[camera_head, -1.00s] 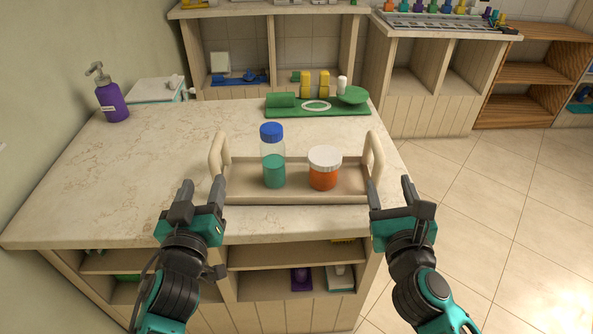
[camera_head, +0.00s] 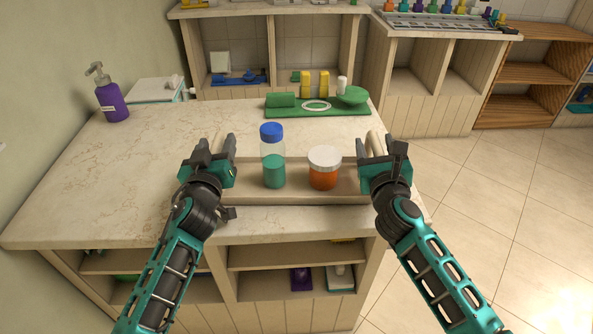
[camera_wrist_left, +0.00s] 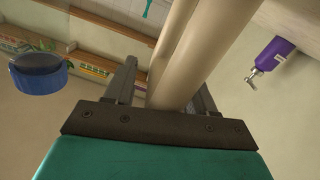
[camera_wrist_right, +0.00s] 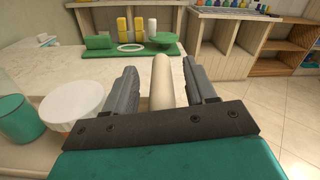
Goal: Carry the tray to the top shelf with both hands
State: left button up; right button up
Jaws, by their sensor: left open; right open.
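The beige tray (camera_head: 300,197) stands on the counter with an upright handle at each end. It holds a clear bottle with teal contents and a blue cap (camera_head: 273,155), and an orange jar with a white lid (camera_head: 324,168). My left gripper (camera_head: 218,146) is open at the left handle. In the left wrist view the beige handle (camera_wrist_left: 178,55) passes between its fingers. My right gripper (camera_head: 382,146) is open at the right handle. In the right wrist view that handle (camera_wrist_right: 162,82) stands between its two fingers. The grippers hide much of both handles in the head view.
A purple pump bottle (camera_head: 112,101) stands at the counter's back left. A green tray (camera_head: 318,107) with green and yellow items lies behind the beige tray. Shelf units (camera_head: 265,14) stand at the back.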

pick_arm(q)
jog(key=shift+c, duration=0.4)
pick_arm(e)
jog(key=shift+c, duration=0.4)
pick_arm(q)
grip_shut()
pick_arm(e)
grip_shut()
pick_arm(q)
jog(key=shift+r, duration=0.1)
pick_arm(e)
jog(key=shift+r, duration=0.1)
